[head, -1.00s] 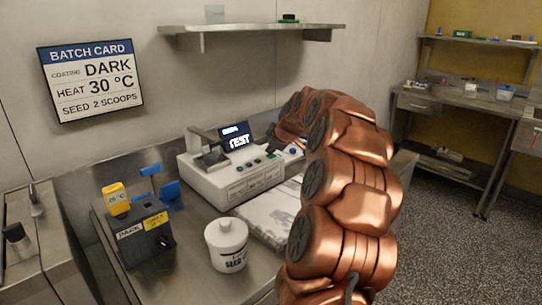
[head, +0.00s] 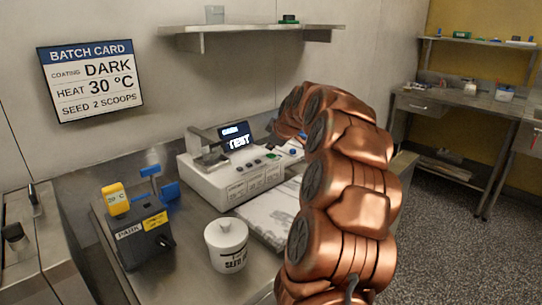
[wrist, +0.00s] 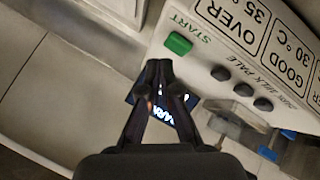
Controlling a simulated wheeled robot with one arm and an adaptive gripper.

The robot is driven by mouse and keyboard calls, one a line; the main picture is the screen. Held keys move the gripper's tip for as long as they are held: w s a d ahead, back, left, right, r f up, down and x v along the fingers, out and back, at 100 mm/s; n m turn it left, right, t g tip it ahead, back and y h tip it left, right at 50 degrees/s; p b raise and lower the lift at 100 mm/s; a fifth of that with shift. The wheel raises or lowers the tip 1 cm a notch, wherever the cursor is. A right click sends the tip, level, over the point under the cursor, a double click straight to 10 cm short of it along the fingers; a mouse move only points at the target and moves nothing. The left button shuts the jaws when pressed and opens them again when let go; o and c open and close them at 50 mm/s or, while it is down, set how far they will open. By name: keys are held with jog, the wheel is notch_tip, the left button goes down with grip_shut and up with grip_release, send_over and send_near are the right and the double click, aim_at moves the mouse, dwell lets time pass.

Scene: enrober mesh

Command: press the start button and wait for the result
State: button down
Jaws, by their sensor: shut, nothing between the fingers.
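The tester (head: 235,180) is a pale box on the steel bench. My gripper (wrist: 158,66) is shut and empty. Its tips appear just beside the green button, apart from it in the picture; I cannot tell their height above the panel. In the head view the gripper is small and partly hidden by my copper arm.
A white lidded jar (head: 226,246) stands in front of the tester. A dark box (head: 138,236) with yellow and blue parts stands to the left. A batch card (head: 91,80) reads DARK, 30 °C, 2 scoops. A wall shelf (head: 255,29) hangs above the tester.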

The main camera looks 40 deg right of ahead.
aim_at(272, 155)
jog(key=shift+r, duration=0.15)
jog(key=shift+r+p, duration=0.3)
jog(key=shift+r, duration=2.05)
jog(key=s+a+f+g+y+p, duration=0.15)
jog(key=s+a, duration=0.25)
jog(key=a, duration=1.2)
jog(key=s+a+g+y+p, duration=0.3)
jog(key=s+a, duration=0.1)
jog(key=a, duration=1.2)
jog(key=s+a+f+m+g+p, duration=0.1)
jog(key=s+a, duration=0.3)
jog(key=s, duration=0.6)
jog(key=s+a+f+m+g+h+p, duration=0.1)
jog(key=s+a+f+m+g+p, duration=0.1)
jog(key=s, duration=0.8)
jog(key=s+a+f+m+g+p, duration=0.2)
jog(key=s+a, duration=0.3)
jog(key=s, duration=0.5)
jog(key=shift+s+a+f+g, duration=0.15)
jog(key=shift+a+f+g, duration=0.25)
jog(key=shift+f, duration=0.2)
